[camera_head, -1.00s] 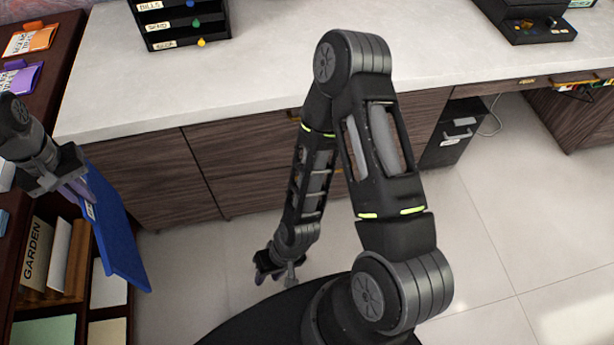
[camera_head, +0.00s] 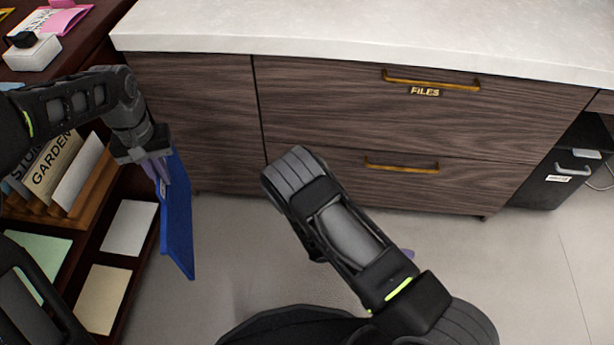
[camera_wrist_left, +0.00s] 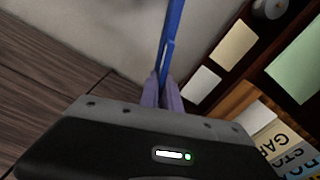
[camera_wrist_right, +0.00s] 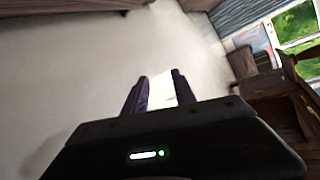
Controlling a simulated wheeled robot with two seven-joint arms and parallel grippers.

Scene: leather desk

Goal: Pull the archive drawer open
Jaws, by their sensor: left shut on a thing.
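The archive drawer is the upper wood-grain drawer (camera_head: 350,105) labelled FILES, with a brass handle (camera_head: 430,82) near its top. It is closed, flush with the cabinet front. My left gripper (camera_head: 158,170) is shut on a blue folder (camera_head: 178,215), held upright at the left, apart from the drawer; the folder also shows edge-on in the left wrist view (camera_wrist_left: 172,40). My right gripper (camera_wrist_right: 158,92) is open and empty above the pale floor in its wrist view. In the head view it is mostly hidden behind my right arm; a small purple tip shows beside that arm.
A lower drawer with a brass handle (camera_head: 402,166) is closed. The white countertop (camera_head: 350,35) is above. A dark shelf with a file sorter marked GARDEN (camera_head: 52,170) stands at left. The floor before the drawers is clear.

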